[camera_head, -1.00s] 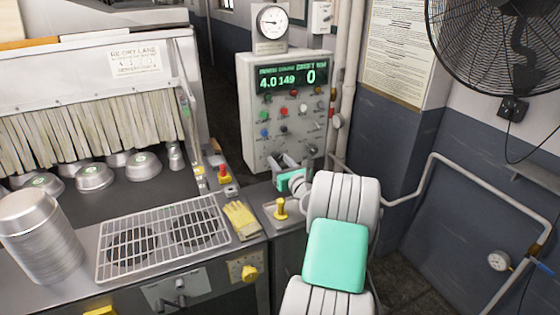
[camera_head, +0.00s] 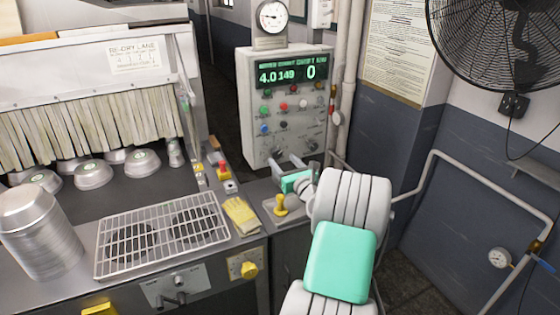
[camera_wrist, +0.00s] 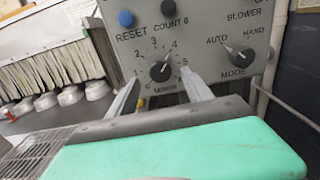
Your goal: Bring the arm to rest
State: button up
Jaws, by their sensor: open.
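My gripper (camera_head: 288,162) is in front of the lower part of the grey control panel (camera_head: 283,105) in the head view, with its fingers pointing at the panel. In the wrist view its two fingers (camera_wrist: 160,92) are spread apart and empty, either side of a black numbered knob (camera_wrist: 162,71). I cannot tell whether the fingertips touch the panel. My arm, white with a green pad, rises from the bottom right of the head view.
A wire rack (camera_head: 162,236), a yellow glove (camera_head: 240,215) and a stack of metal pans (camera_head: 36,232) lie on the counter at left. Several pans sit before the strip curtain (camera_head: 88,123). A yellow-knobbed lever (camera_head: 281,205) stands near my gripper. A fan (camera_head: 495,40) hangs at upper right.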

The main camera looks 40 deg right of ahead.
jog(key=v, duration=0.4)
jog(key=shift+s+a+b, duration=0.1)
jog(key=shift+s+b, duration=0.1)
jog(key=shift+b, duration=0.15)
